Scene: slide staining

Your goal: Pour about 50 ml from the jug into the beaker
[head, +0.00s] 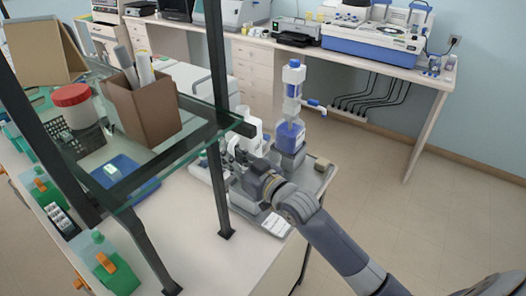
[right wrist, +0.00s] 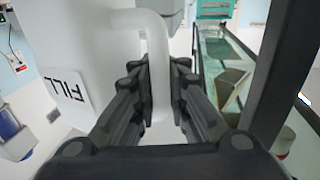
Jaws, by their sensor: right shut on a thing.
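The white jug (head: 253,134) is partly hidden behind my right gripper (head: 236,158) in the head view. In the right wrist view the jug's white wall (right wrist: 80,40) fills the left side and carries a label reading FILL. My right gripper (right wrist: 160,88) is shut on the jug's handle, with one dark finger on each side of it. I cannot tell the jug's tilt or its liquid level. I cannot make out the beaker in either view. My left gripper is not in view.
A blue and white dispenser bottle (head: 291,110) stands just right of the jug on a grey tray (head: 318,182). A dark-framed glass shelf (head: 190,140) with a brown box (head: 143,106) and a red-lidded jar (head: 75,107) is close on the left. Open floor lies to the right.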

